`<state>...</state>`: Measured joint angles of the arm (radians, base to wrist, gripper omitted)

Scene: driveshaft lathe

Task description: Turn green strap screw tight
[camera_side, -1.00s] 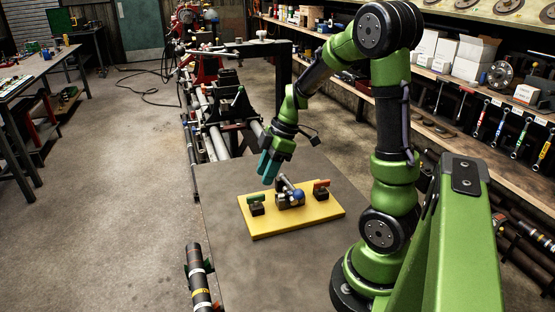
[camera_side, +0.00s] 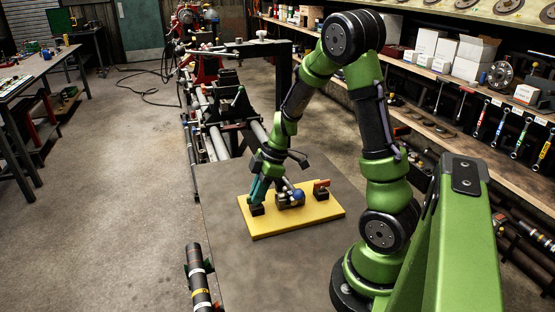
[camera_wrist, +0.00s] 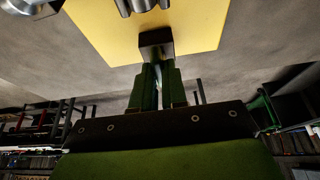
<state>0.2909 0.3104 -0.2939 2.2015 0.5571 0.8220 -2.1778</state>
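The yellow board (camera_side: 300,217) lies on the grey table and bears the green strap screw's black block (camera_side: 257,210) near its left end. The green handle seen there earlier is now hidden behind my gripper. My gripper (camera_side: 254,192) points down at that block, its teal fingers at the top of it. In the wrist view the fingers (camera_wrist: 157,72) reach to the black block (camera_wrist: 156,40) and stand close together with a narrow dark gap. I cannot tell whether they are closed on the green screw.
A metal clamp with a blue ball (camera_side: 298,196) sits mid-board, close right of my gripper. A red-handled block (camera_side: 321,189) stands at the board's right end. A dark shaft (camera_side: 198,275) lies at the front left. The table in front of the board is clear.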

